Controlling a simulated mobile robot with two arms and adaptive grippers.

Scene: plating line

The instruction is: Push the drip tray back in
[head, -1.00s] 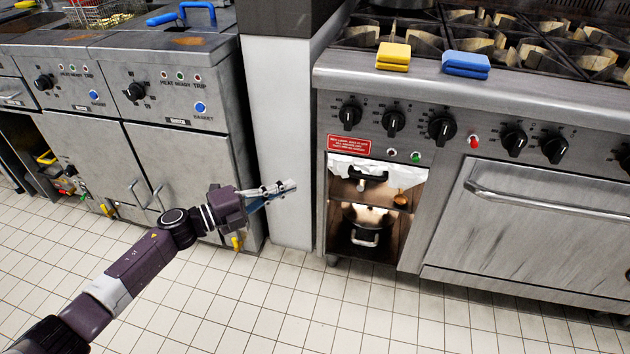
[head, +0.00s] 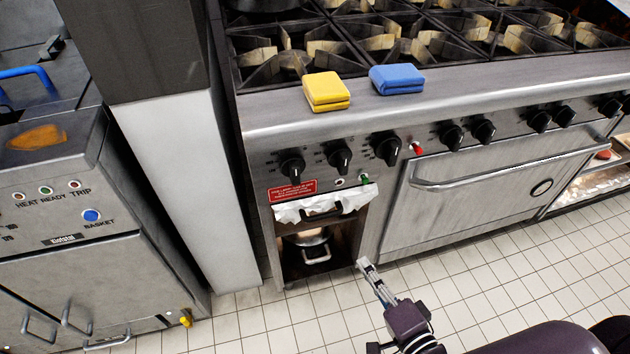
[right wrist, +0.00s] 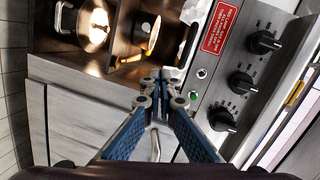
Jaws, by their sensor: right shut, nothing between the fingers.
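The drip tray (head: 325,205) is lined with crumpled foil and has a black handle. It sits in the top of the open bay under the range's knobs, and its foil edge appears to stick out a little at the front. In the right wrist view its foil (right wrist: 172,73) shows just past my fingertips. My right gripper (head: 366,265) is shut and empty, low in front of the bay's right edge, below and right of the tray. It also shows in the right wrist view (right wrist: 161,76). My left gripper is out of view.
A pot (head: 314,248) stands in the bay below the tray. The oven door (head: 470,195) with its long handle is to the right. Yellow (head: 326,90) and blue (head: 397,79) cloths lie on the range's front ledge. A pale pillar (head: 185,180) stands left. Tiled floor in front is clear.

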